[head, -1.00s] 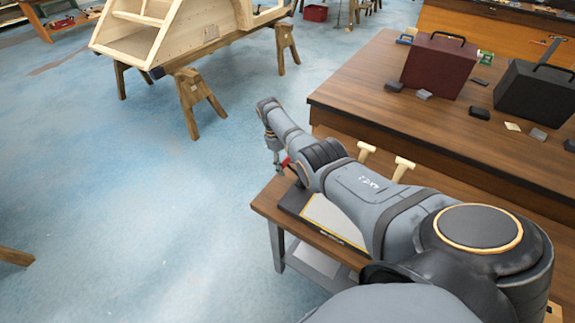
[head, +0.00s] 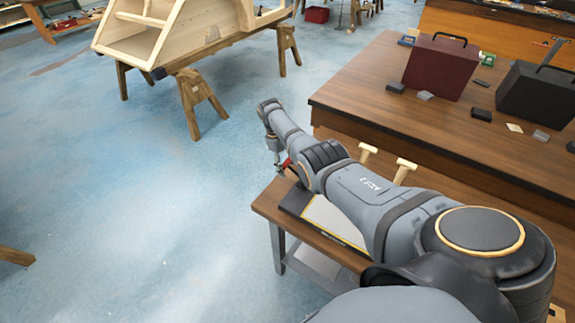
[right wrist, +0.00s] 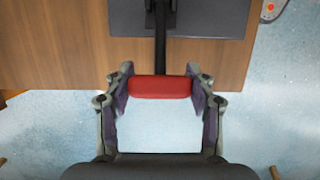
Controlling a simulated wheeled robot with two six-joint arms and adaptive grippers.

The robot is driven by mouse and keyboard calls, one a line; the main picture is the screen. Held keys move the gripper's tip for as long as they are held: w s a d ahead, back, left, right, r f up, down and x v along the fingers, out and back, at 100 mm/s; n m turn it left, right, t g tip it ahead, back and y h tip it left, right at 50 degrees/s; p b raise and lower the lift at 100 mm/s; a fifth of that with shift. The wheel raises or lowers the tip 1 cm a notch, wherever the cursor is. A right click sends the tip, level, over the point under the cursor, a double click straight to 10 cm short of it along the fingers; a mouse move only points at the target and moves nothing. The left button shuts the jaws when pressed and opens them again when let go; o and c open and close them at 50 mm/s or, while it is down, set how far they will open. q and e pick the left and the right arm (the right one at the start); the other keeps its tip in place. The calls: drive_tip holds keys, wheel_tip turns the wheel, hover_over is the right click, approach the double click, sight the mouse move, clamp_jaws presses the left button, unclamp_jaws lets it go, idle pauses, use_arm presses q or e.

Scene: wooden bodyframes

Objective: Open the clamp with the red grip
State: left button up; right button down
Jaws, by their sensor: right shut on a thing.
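The red grip (right wrist: 162,87) lies between the two fingers of my right gripper (right wrist: 160,92) in the right wrist view, and the fingers are closed against its ends. A dark bar (right wrist: 160,45) runs from the grip up to the dark clamp body at the top of the view. In the head view the red grip (head: 286,163) shows as a small spot beside my right gripper (head: 280,165), at the corner of the small wooden table (head: 262,207). The clamp's jaws cannot be made out. My left gripper is not in view.
A dark-framed board (head: 330,220) lies on the small table. Behind it, a large workbench (head: 365,95) carries a maroon case (head: 438,68) and a black case (head: 537,95). A wooden frame (head: 150,40) rests on sawhorses (head: 195,100). The blue floor at left is mostly clear.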

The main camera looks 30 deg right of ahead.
drive_tip(key=shift+w+a+r, duration=0.1)
drive_tip(key=shift+w+a, duration=0.15)
drive_tip(key=shift+w, duration=0.05)
idle(0.4)
drive_tip(key=c, duration=0.8)
unclamp_jaws()
drive_tip(key=o, duration=0.4)
drive_tip(key=shift+w+f, duration=0.2)
drive_tip(key=shift+c, duration=0.2)
drive_tip(key=shift+s+d, duration=0.1)
drive_tip(key=shift+s, duration=0.1)
drive_tip(key=shift+r, duration=0.3)
drive_tip(key=v, duration=1.1)
drive_tip(key=shift+r, duration=0.2)
drive_tip(key=shift+w, duration=0.15)
